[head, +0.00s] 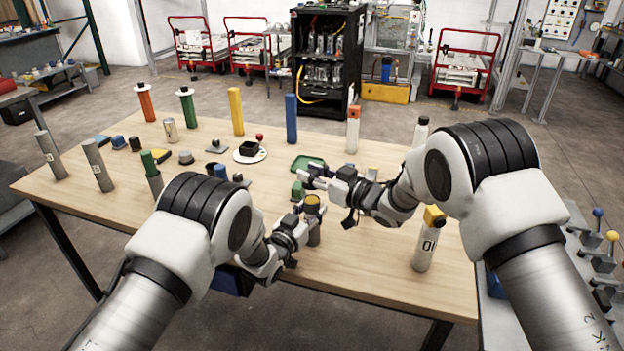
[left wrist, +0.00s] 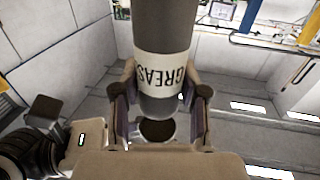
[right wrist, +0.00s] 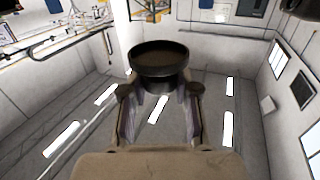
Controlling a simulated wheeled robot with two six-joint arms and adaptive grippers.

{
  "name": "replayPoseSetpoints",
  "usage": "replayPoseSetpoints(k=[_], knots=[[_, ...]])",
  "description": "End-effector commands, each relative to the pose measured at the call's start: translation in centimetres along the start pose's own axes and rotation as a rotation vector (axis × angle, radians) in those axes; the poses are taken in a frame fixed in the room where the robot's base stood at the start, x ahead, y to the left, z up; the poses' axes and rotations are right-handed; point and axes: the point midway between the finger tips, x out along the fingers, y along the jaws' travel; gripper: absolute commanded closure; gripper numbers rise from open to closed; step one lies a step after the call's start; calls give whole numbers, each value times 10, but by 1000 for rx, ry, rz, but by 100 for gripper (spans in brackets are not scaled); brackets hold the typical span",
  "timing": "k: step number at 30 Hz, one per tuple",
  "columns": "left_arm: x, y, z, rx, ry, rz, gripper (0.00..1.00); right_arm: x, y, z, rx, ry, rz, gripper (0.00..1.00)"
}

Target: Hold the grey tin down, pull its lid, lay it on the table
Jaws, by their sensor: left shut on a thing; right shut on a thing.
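The grey tin (head: 314,236) stands upright near the table's front edge, a round yellow-brown top showing. My left gripper (head: 303,217) is shut around its side. In the left wrist view the tin (left wrist: 164,25) has a pale GREASE label, between the fingers of my left gripper (left wrist: 158,100). My right gripper (head: 308,178) is beyond the tin and to its upper side. In the right wrist view my right gripper (right wrist: 160,97) is shut on the dark round lid (right wrist: 160,70), with no tin below it. The lid is hard to make out in the head view.
On the wooden table (head: 210,245), a green tray (head: 308,163) and a green block (head: 297,190) lie near my right gripper. A white bottle (head: 424,245) with a yellow top stands to the right. Several upright tubes stand at the back and left. The front-right table is fairly clear.

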Motion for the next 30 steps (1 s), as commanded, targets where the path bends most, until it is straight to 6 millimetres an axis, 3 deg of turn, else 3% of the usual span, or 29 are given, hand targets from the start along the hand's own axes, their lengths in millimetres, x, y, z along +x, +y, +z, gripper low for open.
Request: replayPoseSetpoints(k=[5,14,15,17,26,30], knots=[[0,0,1,0,-2,0,93,0,0,-10,-2,0,0,100],[0,0,1,0,-2,0,93,0,0,-10,-1,0,0,100],[0,0,1,0,-1,0,47,0,0,-10,-1,0,0,100],[0,0,1,0,-1,0,28,0,0,-10,-1,0,0,100],[-1,0,0,0,-1,0,28,-1,0,-10,0,0,0,100],[-13,0,1,0,-3,0,28,-1,0,-10,0,0,0,100]])
